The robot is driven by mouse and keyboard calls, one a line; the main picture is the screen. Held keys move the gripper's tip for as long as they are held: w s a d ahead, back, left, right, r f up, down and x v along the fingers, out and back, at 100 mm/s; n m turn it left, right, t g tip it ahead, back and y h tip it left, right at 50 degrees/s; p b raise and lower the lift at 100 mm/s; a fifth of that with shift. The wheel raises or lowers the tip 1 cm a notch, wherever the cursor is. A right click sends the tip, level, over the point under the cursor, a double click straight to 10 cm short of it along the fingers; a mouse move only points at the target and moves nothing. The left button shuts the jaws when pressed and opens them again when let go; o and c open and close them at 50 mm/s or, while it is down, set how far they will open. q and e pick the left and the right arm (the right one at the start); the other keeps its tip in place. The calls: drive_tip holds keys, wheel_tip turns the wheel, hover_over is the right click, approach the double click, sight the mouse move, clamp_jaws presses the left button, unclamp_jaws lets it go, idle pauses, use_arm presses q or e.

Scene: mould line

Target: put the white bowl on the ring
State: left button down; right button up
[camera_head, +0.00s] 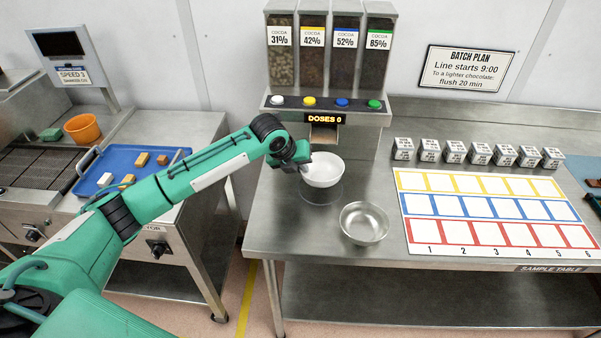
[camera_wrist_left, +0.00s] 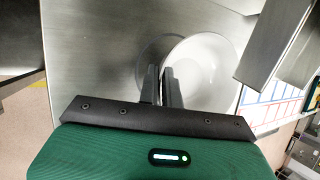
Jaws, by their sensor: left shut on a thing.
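The white bowl (camera_head: 323,171) is upright under the dispenser spout in the head view, over a dark ring (camera_head: 321,192) on the steel table. The ring shows partly, below the bowl; I cannot tell whether the bowl touches the table. My left gripper (camera_head: 306,167) is shut on the bowl's left rim. In the left wrist view the two fingers (camera_wrist_left: 162,85) pinch the rim of the white bowl (camera_wrist_left: 205,75), and part of the ring (camera_wrist_left: 149,62) shows beside it. My right gripper is not in view.
The cocoa dispenser (camera_head: 325,105) stands behind the bowl, with its spout close by. A steel bowl (camera_head: 364,223) sits in front to the right. A sample chart (camera_head: 490,212) and several labelled cubes (camera_head: 478,153) lie further right. A blue tray (camera_head: 130,171) is at left.

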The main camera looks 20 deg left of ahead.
use_arm(q)
wheel_tip(320, 180, down, 2)
drive_tip(key=shift+d+f+p, duration=0.1)
drive_tip(key=shift+f+p, duration=0.15)
drive_tip(key=shift+p, duration=0.2)
drive_tip(key=shift+w+f+p, duration=0.15)
drive_tip(key=shift+f+p, duration=0.1)
drive_tip(key=shift+p, duration=0.1)
drive_tip(key=shift+f, duration=0.2)
drive_tip(key=shift+f, duration=0.1)
drive_tip(key=c, duration=1.6)
unclamp_jaws()
